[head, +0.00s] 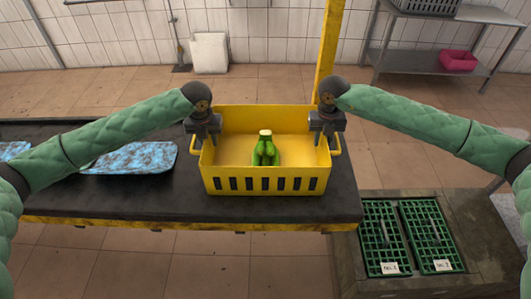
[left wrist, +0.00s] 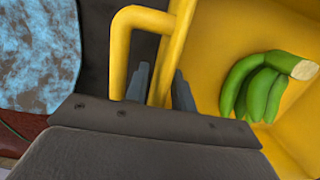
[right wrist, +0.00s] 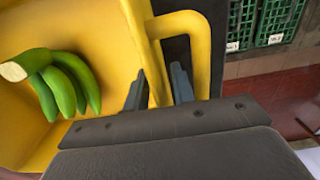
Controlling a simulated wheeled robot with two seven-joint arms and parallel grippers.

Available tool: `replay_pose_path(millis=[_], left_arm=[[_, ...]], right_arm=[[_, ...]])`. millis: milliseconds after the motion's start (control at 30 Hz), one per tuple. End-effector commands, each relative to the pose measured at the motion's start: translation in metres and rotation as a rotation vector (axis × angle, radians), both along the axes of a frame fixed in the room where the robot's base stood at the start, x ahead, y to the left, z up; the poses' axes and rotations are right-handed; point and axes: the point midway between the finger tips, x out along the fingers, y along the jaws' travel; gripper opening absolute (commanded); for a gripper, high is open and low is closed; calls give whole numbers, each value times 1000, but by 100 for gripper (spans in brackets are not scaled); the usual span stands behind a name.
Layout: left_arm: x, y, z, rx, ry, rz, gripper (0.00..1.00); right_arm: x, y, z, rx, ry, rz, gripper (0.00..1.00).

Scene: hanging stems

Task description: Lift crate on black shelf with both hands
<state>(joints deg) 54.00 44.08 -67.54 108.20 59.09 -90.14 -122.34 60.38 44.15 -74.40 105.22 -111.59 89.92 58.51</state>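The yellow crate (head: 254,184) sits on the black shelf (head: 120,200), near its right end. A bunch of green bananas (head: 265,153) stands inside it. My left gripper (head: 203,138) points down at the crate's left side. In the left wrist view its fingers (left wrist: 160,88) straddle the crate wall, one inside the handle loop (left wrist: 121,45) and one inside the crate. My right gripper (head: 327,138) is placed likewise at the right side. Its fingers (right wrist: 159,88) straddle the wall at the right handle (right wrist: 203,45). Whether either pair presses the wall is unclear.
A blue-white patterned mat (head: 135,157) lies on the shelf left of the crate. A yellow post (head: 329,45) rises behind the crate's right side. Green grated crates (head: 385,240) stand lower right. A metal table (head: 450,60) with a pink tub (head: 458,61) is at the back right.

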Motion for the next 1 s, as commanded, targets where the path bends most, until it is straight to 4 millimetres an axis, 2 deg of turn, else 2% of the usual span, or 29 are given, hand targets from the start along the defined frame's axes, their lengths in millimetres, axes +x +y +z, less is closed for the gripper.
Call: replay_pose_path(millis=[33,100,133,1000], left_arm=[[0,0,0,0,0,0,14],[0,0,0,0,0,0,1],[0,0,0,0,0,0,0],[0,0,1,0,-1,0,0]], right_arm=[[0,0,0,0,0,0,14],[0,0,0,0,0,0,1],[0,0,0,0,0,0,0],[0,0,1,0,0,0,0]])
